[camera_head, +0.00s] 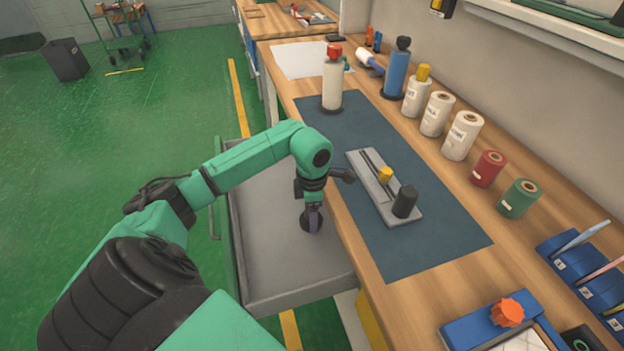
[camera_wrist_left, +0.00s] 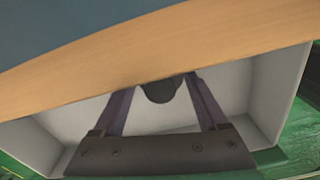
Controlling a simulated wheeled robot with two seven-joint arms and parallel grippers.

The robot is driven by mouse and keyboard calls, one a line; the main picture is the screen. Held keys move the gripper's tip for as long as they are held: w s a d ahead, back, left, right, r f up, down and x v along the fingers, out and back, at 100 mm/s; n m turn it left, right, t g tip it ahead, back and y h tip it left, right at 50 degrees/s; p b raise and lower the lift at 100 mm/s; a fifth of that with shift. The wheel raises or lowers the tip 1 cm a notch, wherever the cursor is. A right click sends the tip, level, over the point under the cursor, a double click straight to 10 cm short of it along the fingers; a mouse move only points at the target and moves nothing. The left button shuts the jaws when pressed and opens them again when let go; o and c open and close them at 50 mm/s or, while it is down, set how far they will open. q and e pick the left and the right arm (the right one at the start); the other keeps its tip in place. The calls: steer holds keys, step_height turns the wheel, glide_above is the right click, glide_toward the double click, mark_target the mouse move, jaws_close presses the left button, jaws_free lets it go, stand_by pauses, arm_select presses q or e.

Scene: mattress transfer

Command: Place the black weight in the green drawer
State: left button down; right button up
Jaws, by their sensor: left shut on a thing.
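The green drawer (camera_head: 262,268) is pulled out under the bench's left edge, with a grey, bare floor. My left gripper (camera_head: 311,220) is low over the inside of the drawer, near the bench side, pointing down. Its fingers (camera_wrist_left: 160,95) are shut on a dark, rounded black weight (camera_wrist_left: 160,90), seen between the fingertips in the left wrist view. Whether it touches the drawer floor is unclear. Another black cylinder (camera_head: 405,201) and a yellow piece (camera_head: 385,174) stand on a grey holder (camera_head: 376,190) on the bench mat. My right gripper is not in view.
The wooden bench edge (camera_wrist_left: 130,70) runs close beside the gripper and partly covers the drawer in the wrist view. A dark blue mat (camera_head: 430,240), spools and bottles (camera_head: 332,85) stand on the bench.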

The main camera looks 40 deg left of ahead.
arm_select(q)
step_height(320, 180, down, 5)
steer(key=shift+f, duration=0.4)
jaws_free()
step_height(320, 180, up, 7)
steer(key=shift+r+b, duration=0.15)
steer(key=shift+b, duration=0.2)
steer(key=shift+r, duration=0.3)
steer(key=shift+d, duration=0.1)
